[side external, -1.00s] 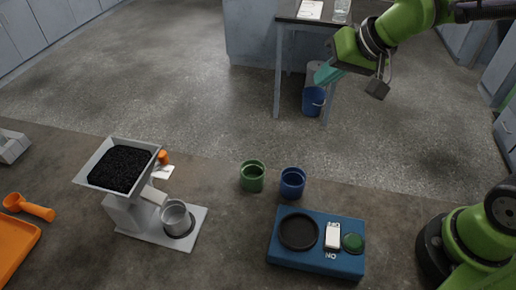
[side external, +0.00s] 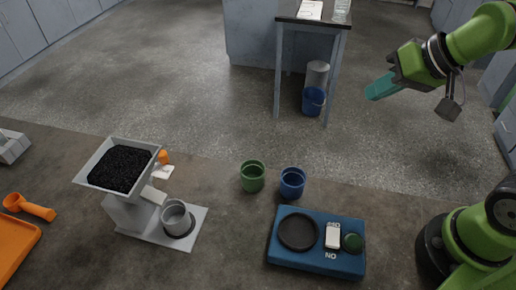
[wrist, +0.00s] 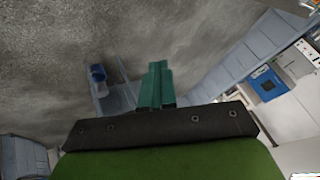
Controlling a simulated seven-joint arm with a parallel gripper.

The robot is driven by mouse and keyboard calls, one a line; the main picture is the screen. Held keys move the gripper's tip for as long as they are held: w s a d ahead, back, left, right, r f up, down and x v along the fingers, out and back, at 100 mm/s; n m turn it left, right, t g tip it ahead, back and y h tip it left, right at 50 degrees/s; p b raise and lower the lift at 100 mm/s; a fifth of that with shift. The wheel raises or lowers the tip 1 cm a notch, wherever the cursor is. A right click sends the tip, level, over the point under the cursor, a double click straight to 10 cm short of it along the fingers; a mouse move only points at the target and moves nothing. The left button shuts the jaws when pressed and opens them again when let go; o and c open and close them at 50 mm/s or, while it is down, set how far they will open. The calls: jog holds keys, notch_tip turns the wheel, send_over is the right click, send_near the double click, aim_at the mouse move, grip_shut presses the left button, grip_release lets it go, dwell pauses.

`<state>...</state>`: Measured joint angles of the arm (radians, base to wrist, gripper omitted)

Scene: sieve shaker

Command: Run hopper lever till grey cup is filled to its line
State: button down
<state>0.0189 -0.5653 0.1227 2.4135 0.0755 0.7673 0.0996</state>
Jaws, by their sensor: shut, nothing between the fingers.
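The hopper (side external: 109,153) stands at the left of the bench in the side external view, its bin full of black granules (side external: 121,168). An orange piece (side external: 163,157), perhaps the lever's knob, shows behind it. The grey cup (side external: 175,216) stands upright on the hopper's base plate, below the spout (side external: 153,196). I cannot make out its line or how full it is. My gripper (side external: 370,93) is at the upper right, high up and far from the hopper, with its teal fingers shut and empty. The fingers (wrist: 156,84) also show in the wrist view.
A green cup (side external: 252,177) and a blue cup (side external: 292,183) stand mid-bench, behind a blue shaker base (side external: 317,264) with a switch and green button. An orange scoop (side external: 30,208) and orange tray (side external: 12,252) lie at far left. Bench between hopper and shaker is clear.

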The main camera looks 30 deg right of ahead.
jog(key=shift+s+d, duration=0.5)
jog(key=shift+s, duration=0.3)
jog(key=shift+s+d, duration=0.5)
jog(key=shift+s, duration=0.3)
jog(key=shift+s+d, duration=0.5)
jog(key=shift+s, duration=0.3)
jog(key=shift+c, duration=1)
grip_release()
jog(key=shift+r, duration=0.1)
notch_tip(320, 180, up, 7)
notch_tip(320, 180, down, 7)
jog(key=shift+w, duration=0.25)
